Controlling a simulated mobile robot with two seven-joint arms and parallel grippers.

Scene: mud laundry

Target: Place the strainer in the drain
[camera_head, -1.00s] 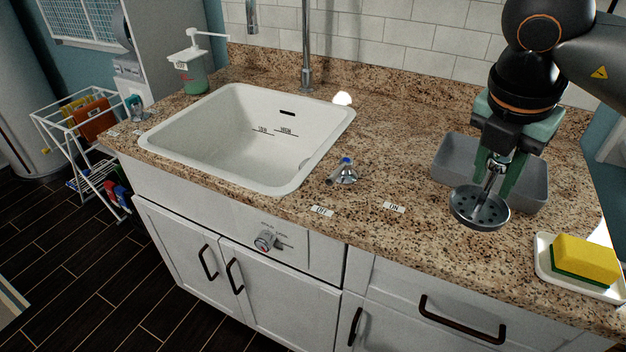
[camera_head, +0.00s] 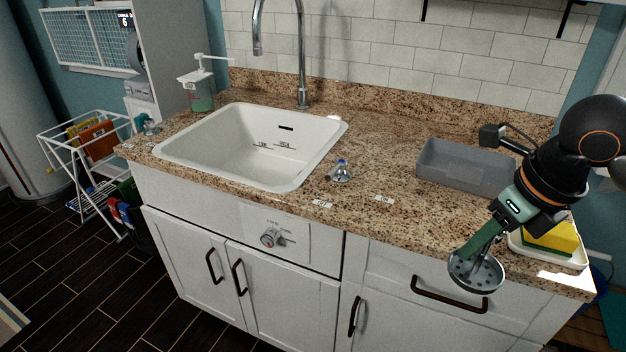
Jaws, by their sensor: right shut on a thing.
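The strainer (camera_head: 474,273) is a round grey metal cup with holes. My right gripper (camera_head: 484,243) is shut on it and holds it tilted in front of the counter's front edge, at the lower right. The white sink (camera_head: 217,149) is set in the counter left of centre, well to the left of the strainer. Its drain is hidden; the near rim blocks part of the basin floor. My left gripper is not in view.
A grey tray (camera_head: 460,168) and a white dish (camera_head: 570,262) with a yellow-green sponge (camera_head: 549,238) are near my right arm. A blue-topped tap handle (camera_head: 341,171) stands right of the sink. A tall faucet (camera_head: 303,70) rises behind it. The counter (camera_head: 385,160) between is mostly clear.

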